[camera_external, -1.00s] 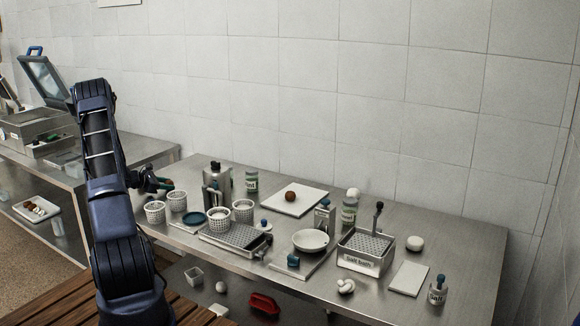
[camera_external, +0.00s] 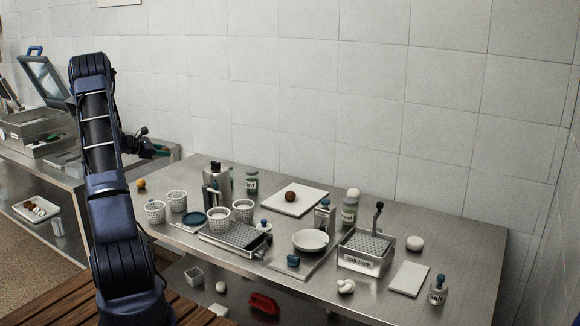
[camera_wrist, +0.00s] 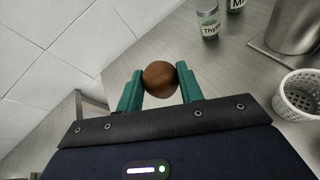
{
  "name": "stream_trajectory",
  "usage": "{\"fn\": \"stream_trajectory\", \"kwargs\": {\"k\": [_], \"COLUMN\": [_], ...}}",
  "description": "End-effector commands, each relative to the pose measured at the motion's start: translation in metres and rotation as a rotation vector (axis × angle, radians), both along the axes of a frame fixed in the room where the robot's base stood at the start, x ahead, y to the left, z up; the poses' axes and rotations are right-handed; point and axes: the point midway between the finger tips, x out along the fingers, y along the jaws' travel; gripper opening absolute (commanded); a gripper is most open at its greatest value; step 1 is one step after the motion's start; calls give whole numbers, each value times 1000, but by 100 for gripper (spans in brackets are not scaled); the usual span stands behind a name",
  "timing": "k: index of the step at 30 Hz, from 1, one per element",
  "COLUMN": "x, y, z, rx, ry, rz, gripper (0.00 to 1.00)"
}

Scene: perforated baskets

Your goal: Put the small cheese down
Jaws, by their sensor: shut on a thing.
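My gripper (camera_wrist: 160,84) is shut on a round brown ball, which I take to be the small cheese (camera_wrist: 160,77). The ball sits between the two teal fingertips in the wrist view. In the external view my gripper (camera_external: 163,152) is raised above the back left corner of the steel table (camera_external: 440,225). The held ball is too small to make out clearly there. Another brown ball (camera_external: 290,196) rests on a white board (camera_external: 305,206), and an orange ball (camera_external: 141,184) lies at the table's left end.
Perforated white baskets (camera_external: 155,212) stand near the table's left end; one also shows in the wrist view (camera_wrist: 298,96). A metal canister (camera_external: 217,174), bottles (camera_external: 252,180), a white bowl (camera_external: 310,241) and a salt bath tray (camera_external: 365,262) stand further right.

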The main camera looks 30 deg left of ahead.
Motion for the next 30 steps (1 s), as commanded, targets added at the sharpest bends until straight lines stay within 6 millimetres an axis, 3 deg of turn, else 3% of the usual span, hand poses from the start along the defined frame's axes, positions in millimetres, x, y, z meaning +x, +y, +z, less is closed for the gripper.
{"fn": "stream_trajectory", "kwargs": {"k": [6, 17, 20, 25, 30], "x": [0, 0, 0, 1, 0], "y": [0, 0, 0, -1, 0], "z": [35, 57, 78, 138, 185], "rx": [2, 2, 5, 7, 5], "ry": [-1, -1, -2, -4, -2], "rz": [0, -1, -1, -2, 0], "gripper": [15, 15, 15, 15, 15]}}
